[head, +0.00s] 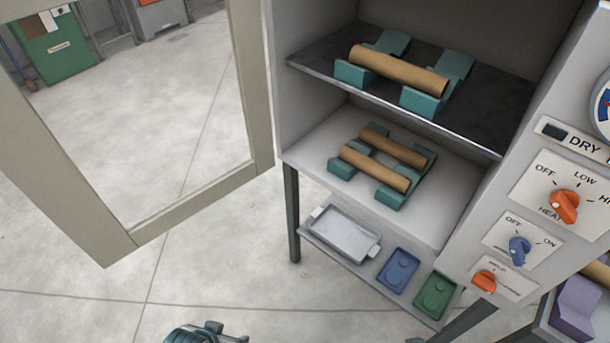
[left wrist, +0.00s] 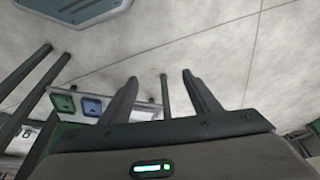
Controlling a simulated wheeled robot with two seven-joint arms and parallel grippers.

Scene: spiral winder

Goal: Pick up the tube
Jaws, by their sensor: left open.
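A brown cardboard tube (head: 398,71) lies across two teal cradles (head: 424,101) on the dark upper shelf of the open cabinet. Two more brown tubes lie side by side on teal cradles on the lower shelf: a rear one (head: 394,149) and a front one (head: 374,169). My left gripper (head: 222,332) shows only in part at the bottom edge of the head view, low and well apart from the tubes. In the left wrist view its two fingers (left wrist: 158,77) are spread with nothing between them. No tube can be made out there.
The cabinet door (head: 250,85) stands open at left, with a pale frame and clear opening. A rack below holds a white tray (head: 343,233), a blue tray (head: 397,270) and a green tray (head: 436,295). A control panel with knobs (head: 564,206) is at right. Open floor lies left.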

